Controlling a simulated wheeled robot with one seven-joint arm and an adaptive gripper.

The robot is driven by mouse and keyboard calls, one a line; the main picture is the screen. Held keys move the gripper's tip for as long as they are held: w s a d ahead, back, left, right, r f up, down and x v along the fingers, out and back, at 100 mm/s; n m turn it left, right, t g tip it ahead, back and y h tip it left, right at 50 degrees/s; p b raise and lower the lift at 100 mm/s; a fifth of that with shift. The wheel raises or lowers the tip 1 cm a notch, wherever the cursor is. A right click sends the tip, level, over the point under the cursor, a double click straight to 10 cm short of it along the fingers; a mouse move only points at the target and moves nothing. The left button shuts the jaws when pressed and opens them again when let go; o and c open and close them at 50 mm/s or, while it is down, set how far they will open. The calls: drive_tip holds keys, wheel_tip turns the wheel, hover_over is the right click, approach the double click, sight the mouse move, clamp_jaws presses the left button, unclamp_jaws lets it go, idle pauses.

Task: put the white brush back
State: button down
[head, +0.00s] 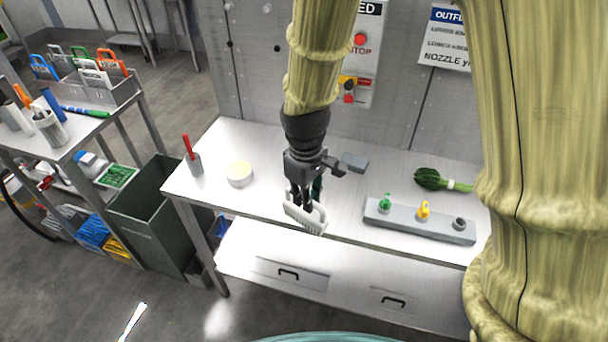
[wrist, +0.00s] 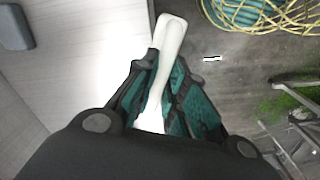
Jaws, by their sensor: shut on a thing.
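The white brush (head: 306,216) is in my gripper (head: 305,203), at the front edge of the steel table (head: 255,150). Whether it touches the table cannot be told. In the wrist view its white handle (wrist: 168,48) runs up from between the teal-padded fingers (wrist: 160,100), tilted slightly right; its lower end is hidden by the gripper.
On the table are a round pale tub (head: 240,175), a cup with a red handle (head: 194,163), a grey block (head: 355,162), a bar with nozzles (head: 420,222) and a bundle of greens (head: 432,180). A dark green bin (head: 150,215) stands between the tables.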

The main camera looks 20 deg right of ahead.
drive_tip(key=w+d+f+p, duration=0.1)
drive_tip(key=w+f+p, duration=0.1)
drive_tip(key=w, duration=0.4)
drive_tip(key=w+d+f+p, duration=0.2)
drive_tip(key=w+p, duration=0.1)
drive_tip(key=w, duration=0.3)
drive_tip(key=shift+w+d+f, duration=0.3)
drive_tip(key=shift+w+f, duration=0.05)
drive_tip(key=shift+f, duration=0.05)
drive_tip(key=shift+f, duration=0.2)
drive_tip(key=c, duration=1.5)
unclamp_jaws()
drive_tip(key=shift+s+a+r+b, duration=0.1)
drive_tip(key=shift+r+b, duration=1.6)
drive_tip(key=shift+r, duration=4.5)
